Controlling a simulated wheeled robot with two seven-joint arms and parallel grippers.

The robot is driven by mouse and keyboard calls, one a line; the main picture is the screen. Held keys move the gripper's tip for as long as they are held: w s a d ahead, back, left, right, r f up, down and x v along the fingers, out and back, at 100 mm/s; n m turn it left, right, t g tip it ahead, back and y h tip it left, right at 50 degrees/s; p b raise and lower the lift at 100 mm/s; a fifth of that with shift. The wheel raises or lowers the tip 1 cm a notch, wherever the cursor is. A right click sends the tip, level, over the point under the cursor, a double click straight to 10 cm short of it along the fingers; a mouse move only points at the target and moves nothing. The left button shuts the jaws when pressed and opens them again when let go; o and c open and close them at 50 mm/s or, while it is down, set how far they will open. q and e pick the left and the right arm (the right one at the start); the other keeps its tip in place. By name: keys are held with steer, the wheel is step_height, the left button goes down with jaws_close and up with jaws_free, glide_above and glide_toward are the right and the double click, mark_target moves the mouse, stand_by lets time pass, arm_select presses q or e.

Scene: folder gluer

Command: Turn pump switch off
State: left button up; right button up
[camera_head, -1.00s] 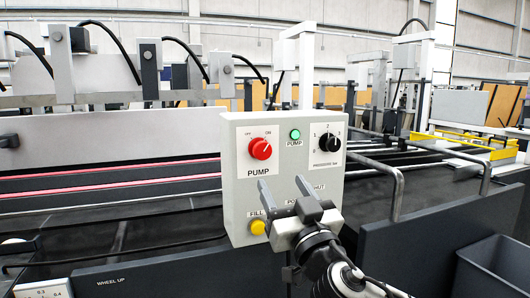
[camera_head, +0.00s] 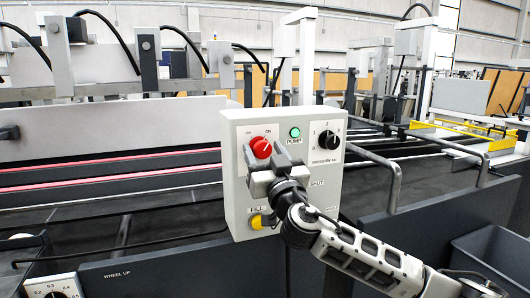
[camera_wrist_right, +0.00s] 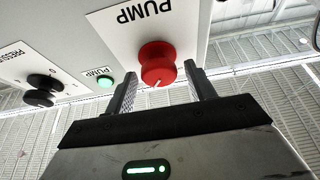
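The red pump switch (camera_head: 261,147) is a round knob on the front of a light grey control box, below small OFF and ON marks. In the right wrist view the knob (camera_wrist_right: 157,62) shows a white mark on its rim, which seems to point to the ON side. The green pump lamp (camera_head: 295,132) looks lit. My right gripper (camera_head: 263,157) is open in front of the knob. In the wrist view its fingers (camera_wrist_right: 161,72) stand on either side of the knob with gaps, not closed on it. My left gripper is not in view.
A black pressure knob (camera_head: 328,139) is at the box's upper right. A yellow knob (camera_head: 256,221) marked FILL is at its lower left, partly behind my right gripper. A bent grey rail (camera_head: 395,180) stands right of the box. A dark bin (camera_head: 490,258) is at lower right.

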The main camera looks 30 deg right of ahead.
steer(key=c, duration=0.7)
steer(key=shift+c, duration=0.2)
